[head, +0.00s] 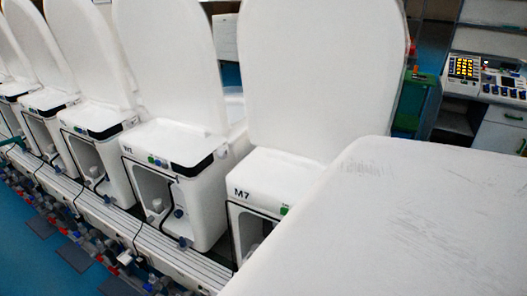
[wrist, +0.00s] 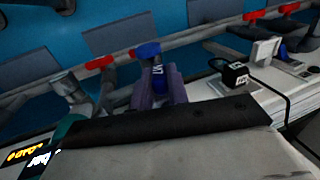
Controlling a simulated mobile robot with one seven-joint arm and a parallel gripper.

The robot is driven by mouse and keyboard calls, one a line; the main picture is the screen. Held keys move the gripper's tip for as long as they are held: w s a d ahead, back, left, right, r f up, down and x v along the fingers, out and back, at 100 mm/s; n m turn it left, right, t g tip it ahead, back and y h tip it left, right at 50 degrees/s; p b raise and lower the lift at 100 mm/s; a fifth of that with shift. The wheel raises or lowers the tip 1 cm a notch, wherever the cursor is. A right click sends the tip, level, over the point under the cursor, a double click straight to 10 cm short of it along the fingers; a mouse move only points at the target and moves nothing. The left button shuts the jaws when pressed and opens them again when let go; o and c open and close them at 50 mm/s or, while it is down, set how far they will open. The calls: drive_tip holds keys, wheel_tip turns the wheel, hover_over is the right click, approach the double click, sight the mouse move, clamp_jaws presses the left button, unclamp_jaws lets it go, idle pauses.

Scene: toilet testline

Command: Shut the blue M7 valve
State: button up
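The blue M7 valve is seen in the wrist view. Its blue handle (wrist: 147,50) sits on the grey pipe, and a blue part marked with white lettering (wrist: 158,72) is just below it. My gripper (wrist: 159,80) is in the wrist view, with two purplish-grey fingers standing apart, the blue marked part showing between their tips. The handle is just beyond the tips; I cannot tell whether they touch the valve. In the head view, the toilet unit labelled M7 (head: 258,192) stands right of centre. My gripper is not visible there.
Red valve handles (wrist: 100,62) sit along the same pipe, with another (wrist: 250,16) at upper right. A black labelled box (wrist: 235,75) with a cable lies right of the gripper. In the head view, a large pale surface (head: 420,220) covers the lower right.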

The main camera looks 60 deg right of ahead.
clamp_jaws()
drive_tip(key=shift+s+t, duration=0.1)
drive_tip(key=shift+t, duration=0.6)
drive_tip(key=o, duration=0.6)
unclamp_jaws()
drive_tip(key=shift+o, duration=0.2)
drive_tip(key=b+v, duration=0.1)
drive_tip(key=v, duration=1.2)
drive_tip(key=shift+s+r+b, duration=0.15)
drive_tip(key=shift+r+b, duration=0.2)
drive_tip(key=shift+b, duration=0.05)
drive_tip(key=shift+d, duration=0.1)
